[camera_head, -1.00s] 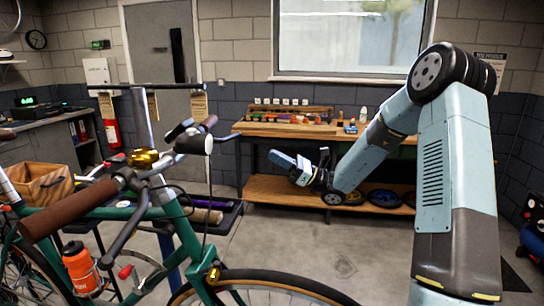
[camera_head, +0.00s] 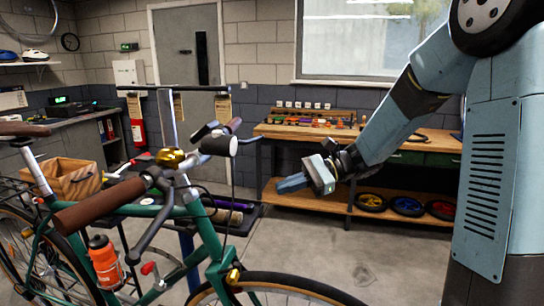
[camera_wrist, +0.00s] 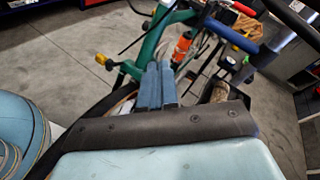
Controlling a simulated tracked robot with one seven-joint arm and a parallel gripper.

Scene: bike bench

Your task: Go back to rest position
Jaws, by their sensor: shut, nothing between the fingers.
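My gripper (camera_head: 292,184) is at the middle of the head view, at the end of my blue-grey arm. Its fingers point left, toward the bike, and it is in the air in front of the workbench. It is shut and empty. In the wrist view, the two blue fingers (camera_wrist: 158,82) lie side by side with nothing between them. The green bicycle (camera_head: 212,240) stands to the left of the gripper, apart from it in the head view. In the wrist view, the bike's green frame (camera_wrist: 152,38) and orange bottle (camera_wrist: 182,46) show beyond the fingers.
The wooden workbench (camera_head: 280,131) stands along the back wall, with small items on top and several wheels on its lower shelf (camera_head: 290,201). A wooden crate (camera_head: 76,180) is behind the bike at left. Grey floor (camera_head: 350,258) is clear between bike and arm.

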